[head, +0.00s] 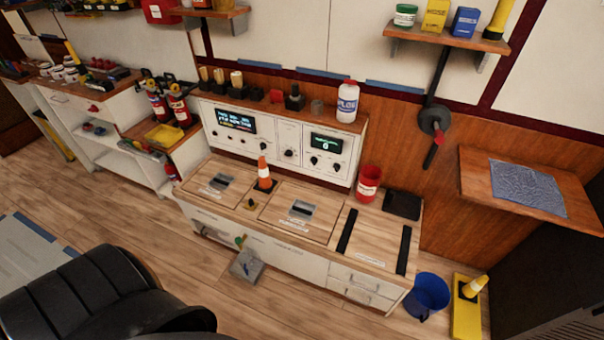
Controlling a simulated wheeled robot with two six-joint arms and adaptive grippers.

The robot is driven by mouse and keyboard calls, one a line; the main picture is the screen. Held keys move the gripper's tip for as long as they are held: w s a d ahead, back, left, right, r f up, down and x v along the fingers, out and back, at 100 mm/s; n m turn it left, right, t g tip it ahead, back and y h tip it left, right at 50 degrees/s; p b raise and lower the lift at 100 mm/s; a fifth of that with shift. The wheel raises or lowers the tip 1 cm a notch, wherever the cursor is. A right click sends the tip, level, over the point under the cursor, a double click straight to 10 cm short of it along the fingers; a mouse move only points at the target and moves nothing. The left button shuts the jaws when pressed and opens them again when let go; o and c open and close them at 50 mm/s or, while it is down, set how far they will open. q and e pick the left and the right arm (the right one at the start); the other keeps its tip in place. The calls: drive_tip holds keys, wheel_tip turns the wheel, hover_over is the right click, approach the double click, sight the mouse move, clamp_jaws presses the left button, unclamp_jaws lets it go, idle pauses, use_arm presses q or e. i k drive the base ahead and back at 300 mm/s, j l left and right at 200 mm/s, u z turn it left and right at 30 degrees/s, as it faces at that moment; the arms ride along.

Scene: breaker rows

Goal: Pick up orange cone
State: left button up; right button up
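The orange cone (264,174) has a white band and a dark square base. It stands upright on the wooden top of the low cabinet (288,214), near its back edge and in front of the control panel. Neither of my grippers shows in the head view.
A white bottle (347,102) stands on the panel's shelf. A black padded shape fills the lower left.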

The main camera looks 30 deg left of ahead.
sight(266, 184)
drive_tip(key=i+j, duration=0.1)
drive_tip(key=j, duration=0.7)
drive_tip(key=i+j, duration=0.1)
drive_tip(key=j, duration=0.7)
drive_tip(key=i+j, duration=0.1)
drive_tip(key=j, duration=0.7)
drive_tip(key=i+j, duration=0.1)
drive_tip(key=j, duration=0.7)
